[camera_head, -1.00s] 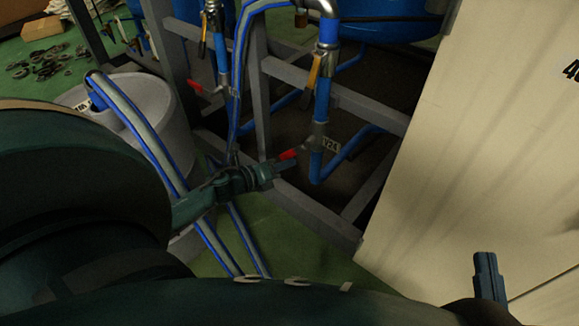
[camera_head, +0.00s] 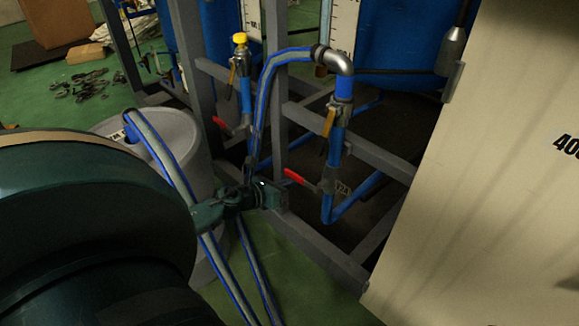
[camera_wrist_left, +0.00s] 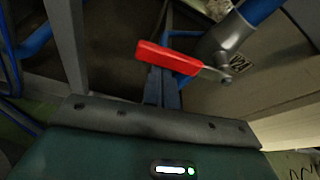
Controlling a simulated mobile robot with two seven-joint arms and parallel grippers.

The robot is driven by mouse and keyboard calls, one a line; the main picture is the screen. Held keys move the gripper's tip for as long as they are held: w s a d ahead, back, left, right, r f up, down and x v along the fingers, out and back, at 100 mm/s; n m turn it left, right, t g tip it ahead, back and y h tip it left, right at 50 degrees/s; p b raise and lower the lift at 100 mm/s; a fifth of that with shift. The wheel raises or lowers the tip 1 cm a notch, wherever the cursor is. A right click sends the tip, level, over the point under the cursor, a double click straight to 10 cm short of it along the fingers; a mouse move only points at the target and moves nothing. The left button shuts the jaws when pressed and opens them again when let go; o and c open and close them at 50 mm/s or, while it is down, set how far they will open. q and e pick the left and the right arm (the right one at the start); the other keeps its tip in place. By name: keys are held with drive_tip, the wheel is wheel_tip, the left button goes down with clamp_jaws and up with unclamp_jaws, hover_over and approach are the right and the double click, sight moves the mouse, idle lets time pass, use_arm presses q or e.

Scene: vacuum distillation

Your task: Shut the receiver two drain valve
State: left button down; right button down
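The drain valve with a red lever (camera_head: 298,177) sits low on the blue pipe on the right of the frame, with a small tag (camera_head: 343,188) beside it. Its lever points left, tilted slightly up, off the pipe's line. In the left wrist view the red lever (camera_wrist_left: 168,57) crosses just beyond my fingertips, and its metal valve body (camera_wrist_left: 222,42) is to the right. My left gripper (camera_head: 272,194) is just left of and below the lever. In the wrist view its fingers (camera_wrist_left: 162,88) lie close together, with nothing seen between them. My right gripper is out of view.
Another red lever (camera_head: 221,123) is on the pipe further left. Grey frame bars (camera_head: 325,250) surround the pipes. Hoses (camera_head: 170,160) run past my left arm into a grey bin (camera_head: 190,125). A beige panel (camera_head: 490,180) stands on the right.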

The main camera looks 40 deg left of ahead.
use_arm(q)
drive_tip(key=shift+a+r, duration=0.1)
drive_tip(key=shift+r, duration=0.35)
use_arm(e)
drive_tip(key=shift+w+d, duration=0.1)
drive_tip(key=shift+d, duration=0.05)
use_arm(q)
drive_tip(key=shift+w, duration=0.1)
wheel_tip(320, 180, down, 5)
drive_tip(key=b, duration=0.5)
drive_tip(key=d+p+v, duration=0.1)
drive_tip(key=p+v, duration=0.2)
drive_tip(key=v, duration=0.7)
drive_tip(key=shift+r, duration=0.4)
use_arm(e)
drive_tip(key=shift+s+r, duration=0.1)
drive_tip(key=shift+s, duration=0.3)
use_arm(q)
drive_tip(key=shift+a, duration=0.1)
drive_tip(key=shift+r+p, duration=0.1)
drive_tip(key=shift+p, duration=0.2)
